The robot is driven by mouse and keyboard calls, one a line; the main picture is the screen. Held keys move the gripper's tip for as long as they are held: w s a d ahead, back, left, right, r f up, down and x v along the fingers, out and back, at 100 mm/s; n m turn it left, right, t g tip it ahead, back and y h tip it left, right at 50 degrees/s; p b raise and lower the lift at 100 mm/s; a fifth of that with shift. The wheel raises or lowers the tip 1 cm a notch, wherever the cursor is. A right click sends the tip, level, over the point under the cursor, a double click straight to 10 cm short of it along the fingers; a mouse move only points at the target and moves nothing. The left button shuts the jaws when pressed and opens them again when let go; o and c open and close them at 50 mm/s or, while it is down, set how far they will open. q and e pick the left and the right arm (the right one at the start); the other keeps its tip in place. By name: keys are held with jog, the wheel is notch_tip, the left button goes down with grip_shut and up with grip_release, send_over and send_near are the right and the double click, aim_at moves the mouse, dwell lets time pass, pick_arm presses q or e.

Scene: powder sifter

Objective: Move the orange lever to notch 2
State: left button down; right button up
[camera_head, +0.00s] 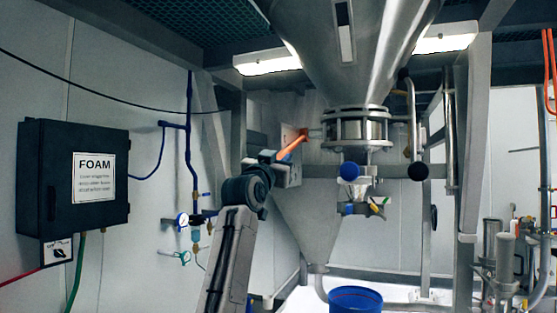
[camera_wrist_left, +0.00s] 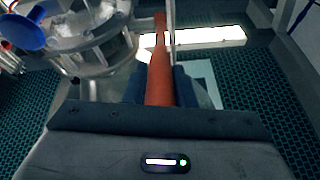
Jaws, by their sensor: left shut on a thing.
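The orange lever (camera_head: 292,146) is at the middle of the head view, beside the flanged ring under the steel hopper. It slants up to the right toward the ring. My left gripper (camera_head: 274,160) is shut on the lever's lower left end. In the left wrist view, the orange lever (camera_wrist_left: 159,75) runs away from between the two dark fingers (camera_wrist_left: 160,88) of my left gripper. The fingers hide part of it. A pale plate (camera_head: 292,170) is behind the gripper. I cannot make out any notch marks. My right gripper is not in view.
The steel hopper (camera_head: 350,50) and its flanged ring (camera_head: 357,127) are right of the lever. A blue bucket (camera_head: 355,299) stands below. A black FOAM box (camera_head: 73,178) hangs on the left wall.

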pick_arm(q)
jog(key=w+f+t+b, duration=0.1)
jog(key=b, duration=0.1)
jog(key=f+b, duration=0.2)
jog(key=w+d+f+t+b, duration=0.1)
jog(key=f+b, duration=0.1)
jog(key=b, duration=0.1)
jog(key=shift+w+f+t+h, duration=0.15)
jog(key=shift+w+t+h, duration=0.15)
jog(key=shift+h, duration=0.1)
jog(key=c, duration=1.2)
grip_release()
jog(key=b+v, duration=0.6)
jog(key=v, duration=0.4)
jog(key=shift+s+a+f, duration=0.15)
jog(key=shift+s+f, duration=0.1)
jog(key=shift+s, duration=0.05)
